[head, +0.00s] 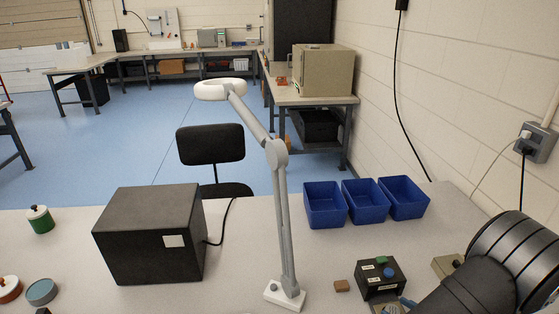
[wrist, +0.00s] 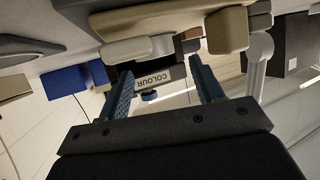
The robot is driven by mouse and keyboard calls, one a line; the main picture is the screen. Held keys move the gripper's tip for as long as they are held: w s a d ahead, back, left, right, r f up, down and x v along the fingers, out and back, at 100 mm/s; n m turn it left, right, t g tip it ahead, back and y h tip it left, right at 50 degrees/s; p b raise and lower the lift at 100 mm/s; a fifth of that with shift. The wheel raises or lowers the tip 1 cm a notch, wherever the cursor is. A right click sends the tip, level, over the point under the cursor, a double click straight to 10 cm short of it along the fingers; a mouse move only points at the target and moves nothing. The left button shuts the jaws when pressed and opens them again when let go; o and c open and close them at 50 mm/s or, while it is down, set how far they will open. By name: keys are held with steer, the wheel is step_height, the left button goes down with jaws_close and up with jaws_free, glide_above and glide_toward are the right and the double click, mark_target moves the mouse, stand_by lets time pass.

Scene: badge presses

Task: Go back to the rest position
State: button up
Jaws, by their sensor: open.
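In the wrist view my gripper (wrist: 163,68) has its two blue fingers spread apart, with nothing held between them. Beyond the fingers is a dark box with a white label (wrist: 160,79) reading COLOUR, seen upside down, and a blue button (wrist: 149,96). In the head view a black control box (head: 380,278) with a green and a blue button stands at the lower right. My dark arm comes in at the right corner beside it. A bit of blue at the bottom edge may be a finger; I cannot tell. Beige parts (wrist: 165,18) lie close to the gripper.
Three blue bins (head: 325,205) stand behind the control box. A grey lamp (head: 284,220) rises mid-table, beside a black box (head: 150,235). A small brown block (head: 342,286) lies near the lamp base. A green jar (head: 40,219) is at left.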

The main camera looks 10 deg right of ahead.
steer(key=r, duration=0.2)
steer(key=shift+s+r, duration=0.25)
steer(key=shift+r, duration=0.1)
steer(key=s+d+r, duration=0.2)
steer(key=s+r, duration=0.5)
steer(key=s, duration=0.4)
steer(key=w+d+f+m+g+h, duration=0.2)
steer(key=w+d+m+h, duration=0.6)
steer(key=m+h, duration=0.5)
steer(key=shift+w+g+h, duration=0.4)
steer(key=shift+h, duration=0.2)
steer(key=shift+f, duration=0.15)
